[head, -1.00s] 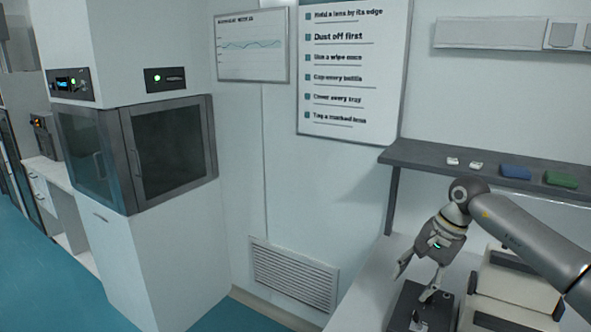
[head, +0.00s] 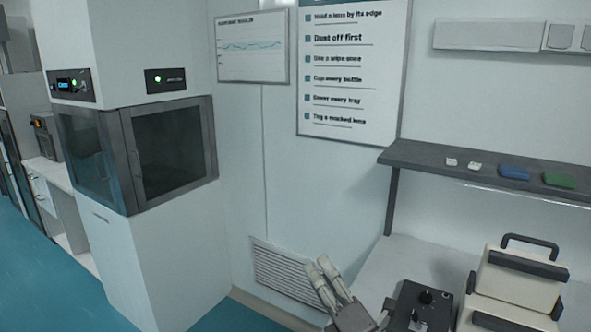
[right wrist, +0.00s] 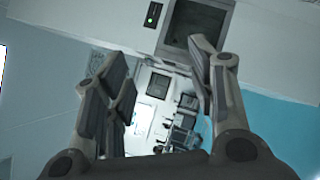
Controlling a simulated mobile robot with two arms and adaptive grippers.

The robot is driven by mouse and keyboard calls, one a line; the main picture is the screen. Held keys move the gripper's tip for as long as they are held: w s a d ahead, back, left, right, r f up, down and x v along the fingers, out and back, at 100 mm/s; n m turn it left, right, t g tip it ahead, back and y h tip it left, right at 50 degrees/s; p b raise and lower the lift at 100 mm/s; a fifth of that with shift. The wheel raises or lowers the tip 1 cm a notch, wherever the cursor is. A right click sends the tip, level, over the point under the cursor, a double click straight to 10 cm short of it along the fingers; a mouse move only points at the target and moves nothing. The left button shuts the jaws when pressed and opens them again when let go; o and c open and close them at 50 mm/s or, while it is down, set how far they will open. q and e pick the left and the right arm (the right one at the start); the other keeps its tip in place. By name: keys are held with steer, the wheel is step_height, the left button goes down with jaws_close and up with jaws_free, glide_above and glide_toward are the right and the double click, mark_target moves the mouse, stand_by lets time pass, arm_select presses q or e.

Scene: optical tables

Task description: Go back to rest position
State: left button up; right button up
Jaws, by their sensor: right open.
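My right gripper (head: 318,266) shows at the bottom middle of the head view, its grey fingers pointing up, in front of the wall vent. In the right wrist view its fingers (right wrist: 158,68) stand wide apart on either side. Nothing is held between them. The rest of my right arm is cut off by the lower edge of the head view. My left gripper is not in view.
A black box with a knob (head: 405,300) and white cases with dark handles (head: 518,283) stand on the white table (head: 390,262) at lower right. Above is a grey shelf (head: 430,160) with small items. A white cabinet (head: 165,255) stands left; blue floor (head: 60,290) is clear.

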steer(key=s+d+f+m+g+h, duration=0.3)
steer(key=s+d+f+m+h, duration=0.25)
steer(key=f+m, duration=0.3)
steer(key=s+d+f+m+g+h, duration=0.2)
steer(key=s+d+f+m+h, duration=0.2)
steer(key=d+f+m, duration=0.35)
steer(key=s+d+f+m+g, duration=0.1)
steer(key=s+f+m+g, duration=0.4)
steer(key=s, duration=0.7)
steer(key=s+d+f+m+g, duration=0.1)
steer(key=s+f+m+g, duration=0.45)
steer(key=s, duration=0.65)
step_height(320, 180, down, 31)
steer(key=b, duration=0.5)
steer(key=s+d+f+g+b, duration=0.1)
steer(key=s+f+b, duration=0.1)
steer(key=s+f, duration=0.6)
steer(key=s+d+f+g+b, duration=0.1)
steer(key=s+d+f+b, duration=0.1)
steer(key=s+f, duration=0.7)
step_height(320, 180, down, 5)
steer(key=shift+s+r+n+b, duration=0.1)
steer(key=shift+s+n+b, duration=0.1)
steer(key=shift+n+b, duration=0.3)
